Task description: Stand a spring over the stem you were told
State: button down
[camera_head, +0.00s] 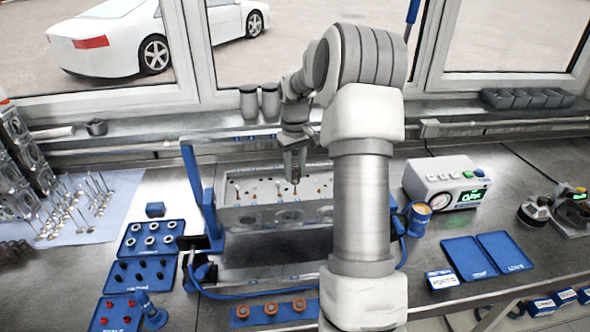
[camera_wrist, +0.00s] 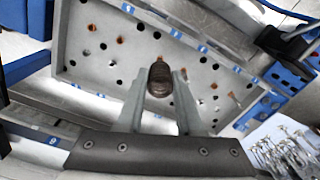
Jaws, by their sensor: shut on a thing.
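My gripper (camera_head: 294,176) points down over the grey cylinder head (camera_head: 258,217), which lies in a blue-sided stand. In the wrist view its two fingers (camera_wrist: 160,85) are shut on a dark brown spring (camera_wrist: 159,82). A copper-coloured tip shows at the spring's far end; I cannot tell whether the spring is around a stem or above it. In the wrist view the head's face (camera_wrist: 85,66) has many holes, with copper-coloured stems (camera_wrist: 120,40) in some. In the head view a pale stem (camera_head: 237,190) stands left of my gripper.
Blue trays of rings (camera_head: 128,243), black parts (camera_head: 112,282) and red parts (camera_head: 96,322) lie at left. Loose valves (camera_head: 85,205) stand on a pale blue cloth. A gauge box (camera_head: 440,188) and empty blue trays (camera_head: 468,258) are at right. The blue stand's upright (camera_head: 190,175) rises left of the head.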

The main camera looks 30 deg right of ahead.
aim_at(295, 181)
jog(key=shift+f+b, duration=1.25)
jog(key=shift+f, duration=0.8)
jog(key=shift+c, duration=2.4)
grip_release()
jog(key=shift+r, duration=0.1)
